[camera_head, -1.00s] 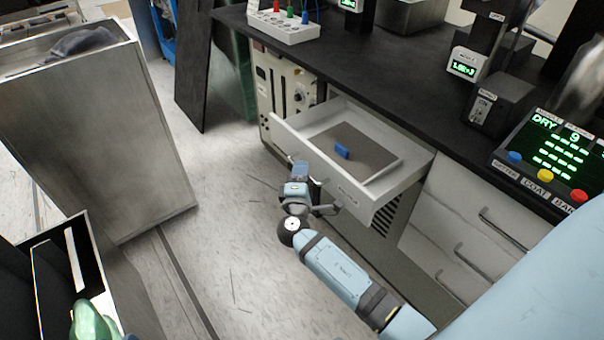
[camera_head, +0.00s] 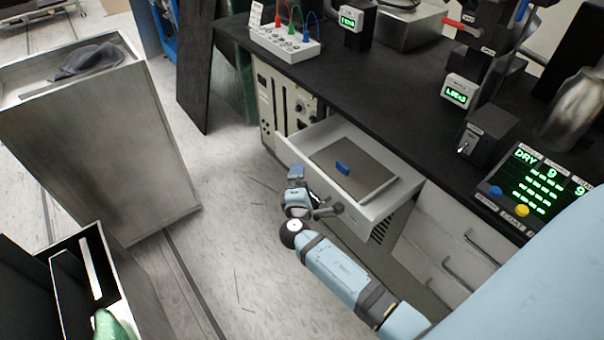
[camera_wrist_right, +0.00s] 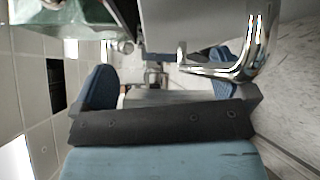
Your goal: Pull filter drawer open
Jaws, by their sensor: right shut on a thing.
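The filter drawer (camera_head: 350,222) is a white drawer under the black counter. It stands pulled out in the head view, with a grey-brown panel (camera_head: 372,178) and a small blue block (camera_head: 342,168) inside. My right gripper (camera_head: 322,208) is at the drawer's front face, shut on its handle; the arm partly hides the grip. In the right wrist view, a chrome handle (camera_wrist_right: 247,62) shows at the blue fingertips of my right gripper (camera_wrist_right: 160,80), under the pale drawer front. My left gripper is not in view.
Closed drawers with bar handles (camera_head: 460,250) are to the right. A metal cabinet (camera_head: 110,150) stands at left, and an open box (camera_head: 85,270) with a green item is at lower left. Bare floor (camera_head: 235,210) lies between cabinet and drawer. The counter (camera_head: 400,110) holds instruments.

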